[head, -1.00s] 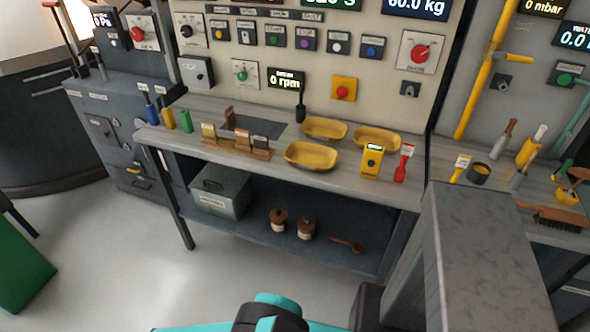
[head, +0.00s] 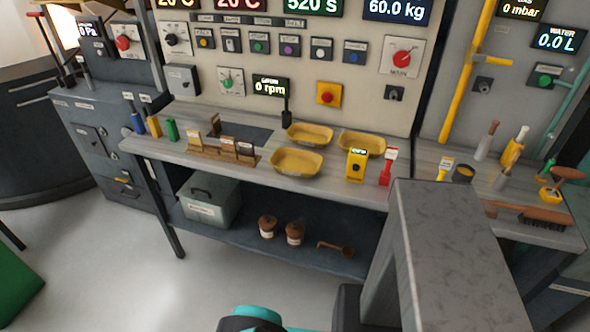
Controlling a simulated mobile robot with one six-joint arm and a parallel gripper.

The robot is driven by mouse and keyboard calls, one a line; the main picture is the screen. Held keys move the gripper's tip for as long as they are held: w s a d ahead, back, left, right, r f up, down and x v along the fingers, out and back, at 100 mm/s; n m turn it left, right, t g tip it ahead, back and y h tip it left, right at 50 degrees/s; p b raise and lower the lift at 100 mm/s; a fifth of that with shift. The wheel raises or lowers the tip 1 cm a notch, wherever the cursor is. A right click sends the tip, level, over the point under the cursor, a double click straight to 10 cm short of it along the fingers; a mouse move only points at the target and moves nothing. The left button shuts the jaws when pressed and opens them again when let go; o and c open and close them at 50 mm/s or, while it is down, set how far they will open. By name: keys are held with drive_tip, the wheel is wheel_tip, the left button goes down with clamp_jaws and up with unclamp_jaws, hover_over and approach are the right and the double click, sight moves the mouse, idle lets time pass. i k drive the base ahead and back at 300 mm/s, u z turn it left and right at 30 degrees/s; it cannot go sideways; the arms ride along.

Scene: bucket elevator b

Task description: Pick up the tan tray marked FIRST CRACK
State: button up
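Three yellow-tan oval trays lie on the grey workbench: a front tray (head: 297,162), a back left tray (head: 310,134) and a back right tray (head: 361,144). A wooden rack (head: 222,156) left of them holds small tan to dark brown pieces (head: 227,145) with pale labels. I cannot read FIRST CRACK on any of these, so I cannot tell which is the marked one. Only a teal and black part of my arm shows at the bottom edge. My gripper is not in view.
A large grey block (head: 450,240) fills the lower right. A metal box (head: 208,200) and two brown jars (head: 295,234) sit on the lower shelf.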

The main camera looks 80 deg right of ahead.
sight(300, 163)
drive_tip(key=u, duration=0.35)
drive_tip(key=k, duration=0.9)
drive_tip(key=u, duration=0.3)
